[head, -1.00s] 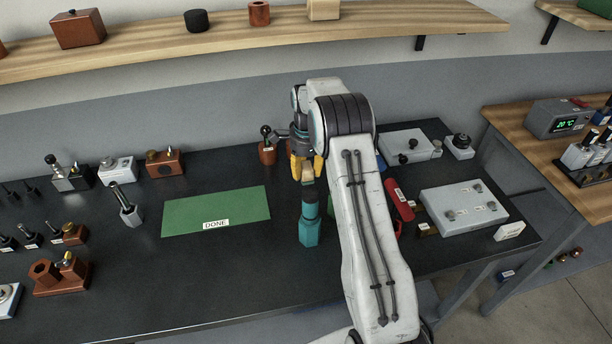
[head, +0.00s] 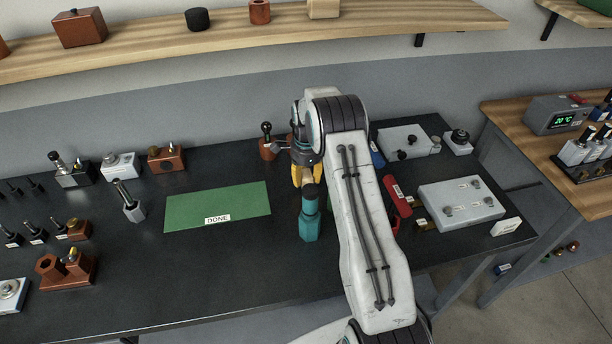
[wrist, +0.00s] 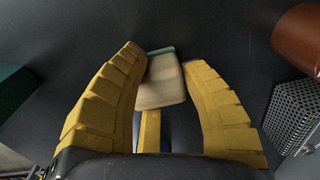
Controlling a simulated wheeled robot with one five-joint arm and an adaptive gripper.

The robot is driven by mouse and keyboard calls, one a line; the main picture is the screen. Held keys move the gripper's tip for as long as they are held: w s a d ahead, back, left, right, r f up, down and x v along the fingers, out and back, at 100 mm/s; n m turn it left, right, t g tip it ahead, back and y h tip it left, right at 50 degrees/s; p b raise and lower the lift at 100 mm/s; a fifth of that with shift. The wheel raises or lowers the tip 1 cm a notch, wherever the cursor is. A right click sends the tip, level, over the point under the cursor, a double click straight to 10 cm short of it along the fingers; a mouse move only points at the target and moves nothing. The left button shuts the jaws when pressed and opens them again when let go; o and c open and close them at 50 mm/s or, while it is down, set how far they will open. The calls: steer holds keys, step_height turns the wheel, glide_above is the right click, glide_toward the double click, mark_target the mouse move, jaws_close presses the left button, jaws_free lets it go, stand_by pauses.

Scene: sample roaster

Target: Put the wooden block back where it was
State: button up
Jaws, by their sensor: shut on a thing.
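My gripper (head: 308,174) is over the dark bench, behind a teal bottle-like object (head: 309,222). In the wrist view, my gripper's yellow fingers (wrist: 163,66) are shut on the pale wooden block (wrist: 162,86). The block sits tilted between the fingertips, with a thin teal-green strip showing at its far end. I cannot tell whether the strip is part of the block. In the head view, the block is hidden behind the teal object's dark top and my fingers. Whether the block touches the bench cannot be told.
A green mat labelled DONE (head: 190,208) lies bare to the left. A brown block with a black-knobbed stick (head: 268,147) stands just behind and left of my gripper. A red object (head: 397,196) and a grey plate box (head: 462,203) are to the right.

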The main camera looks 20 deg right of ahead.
mark_target(306, 174)
steer(key=o, duration=1.2)
steer(key=shift+c, duration=0.2)
steer(key=r+b, duration=0.6)
steer(key=r, duration=0.5)
steer(key=shift+s+r, duration=0.1)
steer(key=shift+s, duration=0.1)
steer(key=s+a+r+n+t, duration=0.1)
steer(key=s+a+r+n, duration=0.4)
steer(key=s, duration=0.4)
steer(key=s+a+r+n+t, duration=0.1)
steer(key=s+a+r+n, duration=0.2)
steer(key=s+r+n, duration=0.4)
steer(key=s+a+f+n, duration=0.1)
steer(key=s+n, duration=0.1)
steer(key=s, duration=0.4)
steer(key=s+a+f+n, duration=0.1)
steer(key=s+f+n, duration=0.1)
steer(key=s, duration=0.4)
steer(key=s+a+f+n+t, duration=0.1)
steer(key=s+a+f+n, duration=0.1)
steer(key=s+n, duration=0.2)
steer(key=s, duration=0.3)
steer(key=shift+f, duration=0.15)
